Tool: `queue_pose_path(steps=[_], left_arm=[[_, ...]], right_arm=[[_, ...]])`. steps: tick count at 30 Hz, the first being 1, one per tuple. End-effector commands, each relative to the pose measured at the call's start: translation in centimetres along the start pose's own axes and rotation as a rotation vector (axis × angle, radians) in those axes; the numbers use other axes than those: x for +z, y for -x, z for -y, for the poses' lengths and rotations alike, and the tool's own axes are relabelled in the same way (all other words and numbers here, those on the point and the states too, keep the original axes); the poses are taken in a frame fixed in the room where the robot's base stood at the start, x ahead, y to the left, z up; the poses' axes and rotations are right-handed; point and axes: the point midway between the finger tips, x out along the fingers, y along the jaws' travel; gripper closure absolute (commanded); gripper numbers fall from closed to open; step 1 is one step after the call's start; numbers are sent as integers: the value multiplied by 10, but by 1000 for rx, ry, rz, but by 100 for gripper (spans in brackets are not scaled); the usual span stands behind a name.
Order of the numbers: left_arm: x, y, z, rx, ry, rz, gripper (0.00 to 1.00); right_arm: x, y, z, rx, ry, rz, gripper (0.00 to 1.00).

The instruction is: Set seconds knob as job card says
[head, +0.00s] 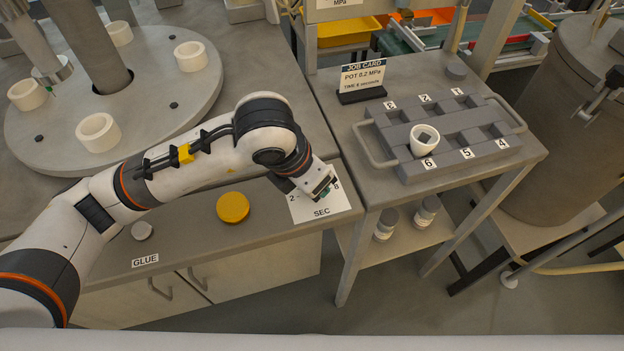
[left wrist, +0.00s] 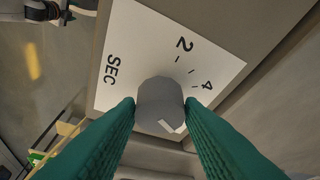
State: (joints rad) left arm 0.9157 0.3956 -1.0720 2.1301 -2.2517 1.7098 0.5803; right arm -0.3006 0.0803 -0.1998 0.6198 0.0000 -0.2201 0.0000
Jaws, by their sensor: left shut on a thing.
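The seconds knob (left wrist: 158,95) is a grey round knob on a white dial plate (left wrist: 118,62) marked SEC, with 2 and 4 readable in the left wrist view. A white pointer mark shows on the knob's near lower side; the number it faces is hidden. In the head view the dial plate (head: 325,212) shows 2 and 8, and my gripper hides the knob. My left gripper (left wrist: 160,106) is shut on the knob, with a green finger on each side. The job card (head: 376,76) reads POT 0.2 MPa and TIME, probably 6 seconds. My right gripper is out of view.
A grey numbered rack (head: 440,135) with a white cup (head: 425,140) stands on the right table. A round plate (head: 150,115) carries white rings.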

Motion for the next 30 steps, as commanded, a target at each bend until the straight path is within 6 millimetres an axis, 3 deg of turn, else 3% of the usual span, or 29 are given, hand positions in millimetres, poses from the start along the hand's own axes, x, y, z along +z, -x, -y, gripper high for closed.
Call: queue_pose_path(steps=[16, 17, 20, 30], left_arm=[[-1, 1, 0, -11, 23, -2, 88], [-1, 1, 0, -11, 23, -2, 62], [-1, 1, 0, -11, 23, -1, 46], [0, 3, 0, -10, 22, -1, 44]], right_arm=[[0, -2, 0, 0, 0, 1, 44], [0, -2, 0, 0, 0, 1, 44], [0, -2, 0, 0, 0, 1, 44], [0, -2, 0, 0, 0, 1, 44]])
